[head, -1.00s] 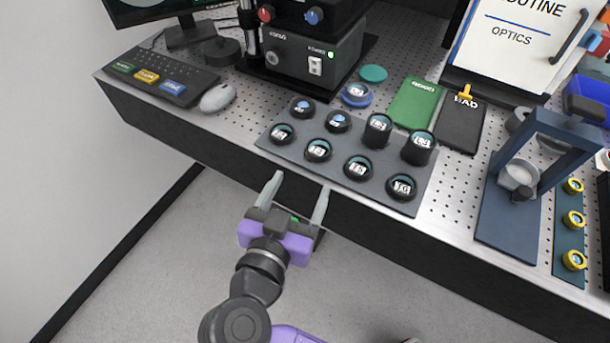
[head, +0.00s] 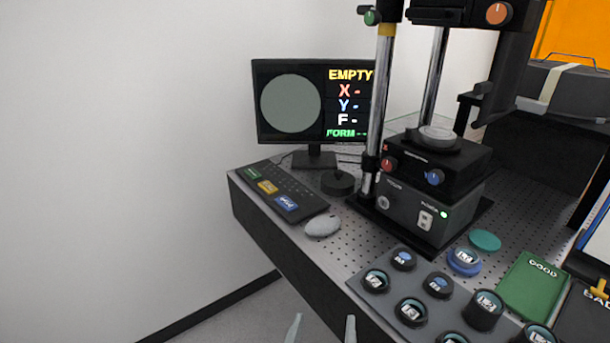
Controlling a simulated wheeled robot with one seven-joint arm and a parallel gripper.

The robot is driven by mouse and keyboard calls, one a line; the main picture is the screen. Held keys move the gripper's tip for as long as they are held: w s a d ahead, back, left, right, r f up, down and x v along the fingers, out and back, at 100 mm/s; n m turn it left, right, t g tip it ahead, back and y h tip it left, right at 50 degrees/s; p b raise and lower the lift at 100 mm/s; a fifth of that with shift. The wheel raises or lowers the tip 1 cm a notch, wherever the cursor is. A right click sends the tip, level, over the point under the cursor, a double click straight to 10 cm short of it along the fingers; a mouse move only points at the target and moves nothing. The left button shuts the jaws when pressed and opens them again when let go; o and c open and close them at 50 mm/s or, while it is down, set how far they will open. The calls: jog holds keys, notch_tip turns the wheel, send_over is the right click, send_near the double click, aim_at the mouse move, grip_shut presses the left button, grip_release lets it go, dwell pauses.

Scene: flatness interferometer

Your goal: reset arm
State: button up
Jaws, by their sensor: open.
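My gripper (head: 322,330) shows only as two pale fingertips at the bottom edge of the head view. The fingers stand apart with nothing between them. They are in front of the bench's front edge, left of the dark tray (head: 382,305) of round optics. The rest of my arm is out of the picture.
The interferometer (head: 425,205) stands on the perforated bench, with a round clear piece (head: 439,138) on its stage. A monitor (head: 312,103) reads EMPTY. A keyboard (head: 289,190), a mouse (head: 322,226), a green GOOD pad (head: 532,285) and a dark BAD pad (head: 588,315) lie around it.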

jog(key=s+d+f+n+y, duration=0.1)
jog(key=s+f+n+y, duration=0.4)
jog(key=s+n+y, duration=0.4)
jog(key=s+d+r+m+h, duration=0.1)
jog(key=s+d+m+h, duration=0.1)
jog(key=s+d+m, duration=0.2)
jog(key=s+d+m+h, duration=0.3)
jog(key=s+d, duration=0.8)
jog(key=s, duration=0.6)
jog(key=shift+d+r+m+g, duration=0.3)
jog(key=shift+r+m, duration=0.1)
jog(key=shift+m, duration=0.4)
jog(key=shift+s, duration=0.1)
